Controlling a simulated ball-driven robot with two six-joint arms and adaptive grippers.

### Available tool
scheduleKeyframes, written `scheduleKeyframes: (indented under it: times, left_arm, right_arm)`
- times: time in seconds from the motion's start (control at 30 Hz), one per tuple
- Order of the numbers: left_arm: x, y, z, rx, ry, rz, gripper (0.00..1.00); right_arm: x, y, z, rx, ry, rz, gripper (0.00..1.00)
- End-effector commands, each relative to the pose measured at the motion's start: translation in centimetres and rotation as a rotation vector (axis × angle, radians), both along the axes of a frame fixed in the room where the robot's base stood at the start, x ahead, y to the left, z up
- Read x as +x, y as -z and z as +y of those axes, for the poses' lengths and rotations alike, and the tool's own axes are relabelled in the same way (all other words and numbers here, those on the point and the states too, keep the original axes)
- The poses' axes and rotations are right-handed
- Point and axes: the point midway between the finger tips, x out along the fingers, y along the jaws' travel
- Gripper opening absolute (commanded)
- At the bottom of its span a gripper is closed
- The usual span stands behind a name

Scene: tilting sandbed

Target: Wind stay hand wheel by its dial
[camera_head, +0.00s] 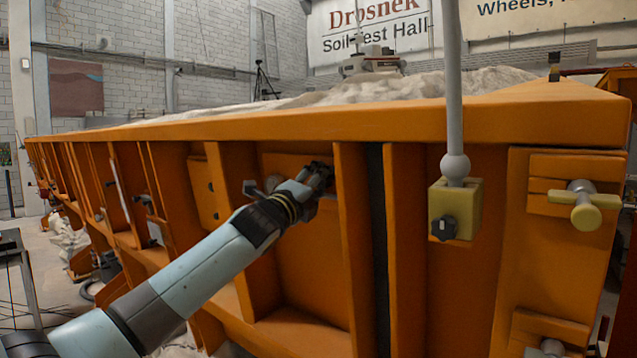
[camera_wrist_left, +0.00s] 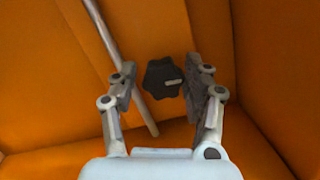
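A dark lobed hand wheel (camera_wrist_left: 160,80) with a short pale bar on its face shows in the left wrist view, in front of orange panels. My left gripper (camera_wrist_left: 163,87) is open, with one finger on each side of the wheel. A gap shows at the left finger; the right finger looks very close, and I cannot tell whether it touches. In the head view my left gripper (camera_head: 318,176) reaches into a recessed bay of the orange sandbed (camera_head: 310,265), and the wheel there is hidden. I cannot make out a dial. My right gripper is not in view.
A grey rod (camera_wrist_left: 118,62) runs diagonally just left of the wheel. In the head view, upright ribs (camera_head: 352,230) bound the bay. To the right are a yellow block (camera_head: 466,205) with a black knob and upright pole, and a T-shaped handle (camera_head: 585,208).

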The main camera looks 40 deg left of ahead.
Motion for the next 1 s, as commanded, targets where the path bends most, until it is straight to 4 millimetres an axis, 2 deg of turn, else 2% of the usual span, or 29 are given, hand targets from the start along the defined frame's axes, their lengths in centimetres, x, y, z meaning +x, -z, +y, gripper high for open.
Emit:
scheduleKeyframes:
  times: [0.03, 0.1, 0.53, 0.67, 0.77, 0.9, 1.0]
  left_arm:
    - [0.0, -0.1, 0.0, 0.000, 0.000, -0.001, 0.57]
    - [0.0, -0.1, 0.0, 0.000, 0.001, -0.002, 0.64]
    - [0.0, -0.3, 0.0, -0.002, 0.001, -0.004, 0.64]
    - [0.0, -0.2, 0.0, -0.060, 0.011, 0.000, 0.64]
    - [0.0, -0.2, 0.0, -0.190, 0.035, 0.008, 0.64]
    - [0.0, 0.0, 0.0, -0.534, 0.095, 0.035, 0.64]
    - [0.0, -0.1, 0.0, -0.775, 0.137, 0.056, 0.64]
  right_arm:
    - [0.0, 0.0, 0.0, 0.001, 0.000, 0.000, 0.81]
    - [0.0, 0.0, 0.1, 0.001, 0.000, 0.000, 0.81]
    - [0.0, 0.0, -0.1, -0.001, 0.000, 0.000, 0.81]
    - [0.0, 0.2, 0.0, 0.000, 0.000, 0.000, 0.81]
    - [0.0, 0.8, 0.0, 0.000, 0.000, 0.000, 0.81]
    - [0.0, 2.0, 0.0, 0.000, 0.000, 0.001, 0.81]
    - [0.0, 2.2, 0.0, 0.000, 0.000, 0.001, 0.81]
